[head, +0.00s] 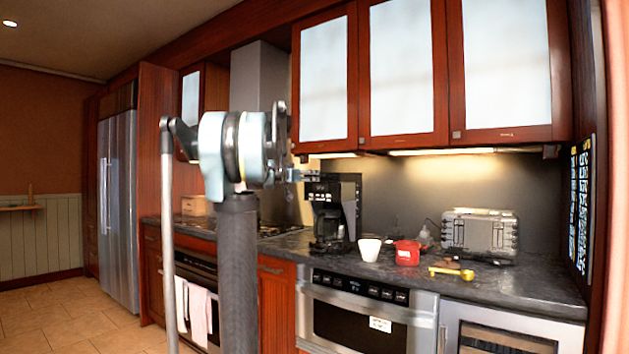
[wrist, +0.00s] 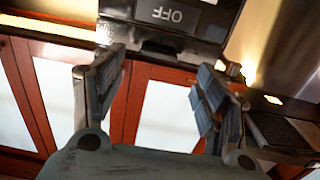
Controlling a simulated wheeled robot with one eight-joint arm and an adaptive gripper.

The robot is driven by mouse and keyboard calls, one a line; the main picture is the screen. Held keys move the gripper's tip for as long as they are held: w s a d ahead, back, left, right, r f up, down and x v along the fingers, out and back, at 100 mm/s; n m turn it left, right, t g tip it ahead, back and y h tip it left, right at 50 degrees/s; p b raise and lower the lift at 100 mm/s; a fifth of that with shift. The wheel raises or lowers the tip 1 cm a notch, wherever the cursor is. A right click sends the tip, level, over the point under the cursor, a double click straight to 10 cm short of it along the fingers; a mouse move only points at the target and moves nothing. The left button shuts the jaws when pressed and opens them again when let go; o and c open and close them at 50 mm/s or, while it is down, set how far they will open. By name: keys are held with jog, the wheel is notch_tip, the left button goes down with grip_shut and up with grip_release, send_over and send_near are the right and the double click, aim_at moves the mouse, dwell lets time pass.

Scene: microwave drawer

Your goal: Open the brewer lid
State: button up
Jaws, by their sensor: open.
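The black brewer (head: 349,211) stands upright on the dark counter. Its lid (head: 322,187) is at the top and looks closed. My gripper (head: 303,176) is raised beside the brewer's top, at its left in the head view. In the wrist view the picture is upside down, and the brewer's dark body (wrist: 205,20) with an "OFF" label fills the top. There my gripper (wrist: 160,70) is open, its two padded fingers spread with nothing between them. The brewer's edge lies just beyond the fingertips. I cannot tell whether they touch it.
A white cup (head: 369,249), a red container (head: 407,252) and a yellow scoop (head: 451,272) are on the counter right of the brewer. A grey toaster-like appliance (head: 480,233) stands farther right. Wall cabinets (head: 480,137) hang above the brewer.

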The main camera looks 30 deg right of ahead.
aim_at(332, 177)
jog(key=x, duration=0.7)
jog(key=c, duration=1.5)
jog(key=shift+a+r, duration=0.1)
